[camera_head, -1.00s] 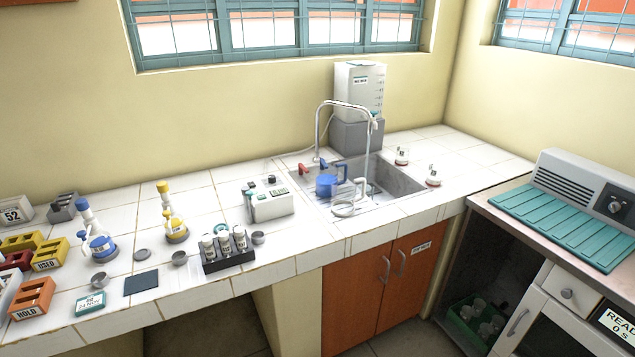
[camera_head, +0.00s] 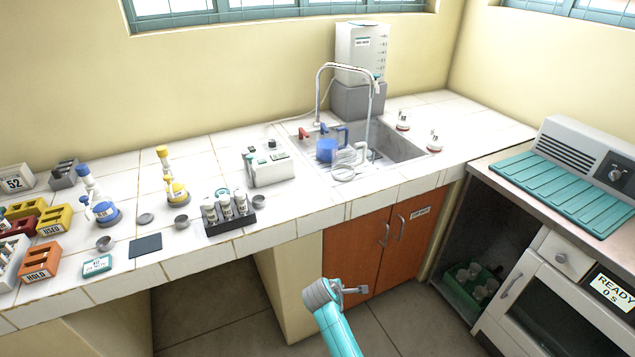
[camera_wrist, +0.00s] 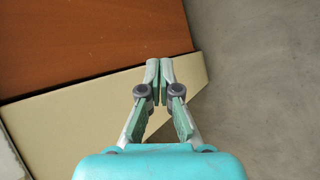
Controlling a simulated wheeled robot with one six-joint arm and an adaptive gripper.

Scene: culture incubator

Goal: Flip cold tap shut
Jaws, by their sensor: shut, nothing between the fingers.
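The sink (camera_head: 405,149) is set in the tiled counter, with a tall chrome gooseneck tap (camera_head: 318,92) at its back edge. A red lever (camera_head: 303,133) sits left of the tap's base and a blue lever (camera_head: 343,131) sits right of it. A thin pale line runs down from the spout, perhaps water.
Orange cabinet doors (camera_head: 352,258) with handles are under the sink. A white and grey dispenser (camera_head: 360,52) stands behind the tap. A vial rack (camera_head: 231,225) and a white box (camera_head: 268,168) are left of the sink. Open floor lies below my gripper.

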